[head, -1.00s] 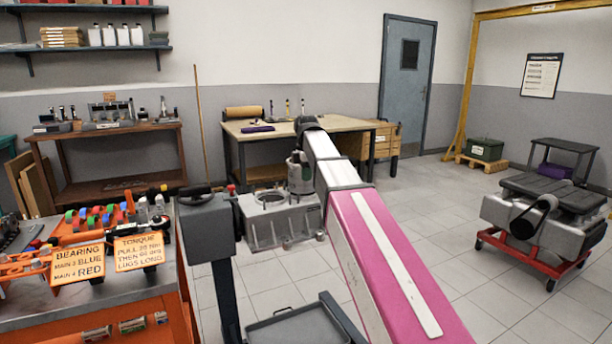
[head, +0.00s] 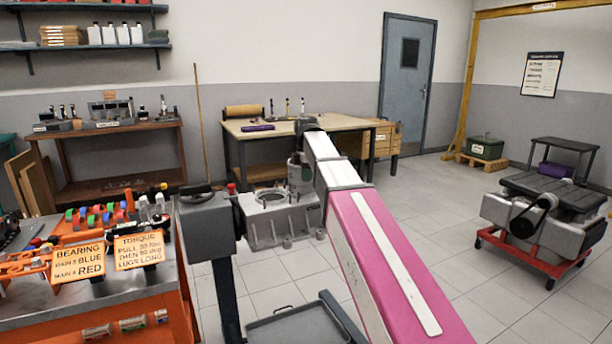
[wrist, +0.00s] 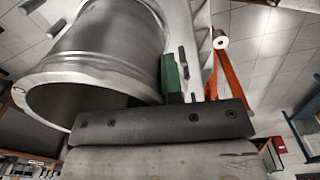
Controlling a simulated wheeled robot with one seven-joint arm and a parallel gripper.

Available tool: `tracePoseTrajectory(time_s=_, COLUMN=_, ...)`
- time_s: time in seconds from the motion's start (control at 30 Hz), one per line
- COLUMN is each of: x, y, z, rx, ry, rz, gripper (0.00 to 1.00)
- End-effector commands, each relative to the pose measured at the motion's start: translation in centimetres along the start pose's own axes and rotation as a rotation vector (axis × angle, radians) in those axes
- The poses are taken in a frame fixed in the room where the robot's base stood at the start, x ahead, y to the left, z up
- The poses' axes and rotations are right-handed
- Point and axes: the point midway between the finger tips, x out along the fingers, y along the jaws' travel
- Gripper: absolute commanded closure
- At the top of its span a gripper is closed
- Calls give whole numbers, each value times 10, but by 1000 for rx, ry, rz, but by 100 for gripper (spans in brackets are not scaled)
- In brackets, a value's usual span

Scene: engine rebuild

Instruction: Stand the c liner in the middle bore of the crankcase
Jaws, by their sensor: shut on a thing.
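The grey crankcase (head: 262,232) sits on a stand in the middle of the head view, with a round bore opening showing in its top. My gripper (wrist: 174,88) is shut on the c liner (wrist: 105,55), a grey metal cylinder that fills the upper left of the wrist view, its open end toward the camera. In the head view the liner (head: 300,178) shows just left of my arm, over the right part of the crankcase. Pale metal with studs, seemingly the crankcase, shows behind the liner in the wrist view.
A bench with orange sides (head: 150,322) and bearing and torque signs is at left. A grey post (head: 207,225) stands beside the crankcase, with a grey tray (head: 300,328) below. An engine on a red trolley (head: 520,250) is at right. Floor between is clear.

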Motion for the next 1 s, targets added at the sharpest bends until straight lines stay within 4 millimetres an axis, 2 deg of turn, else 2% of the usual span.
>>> tracePoseTrajectory(time_s=1.0, x=13, y=0, z=0, rx=0, ry=0, rz=0, gripper=100)
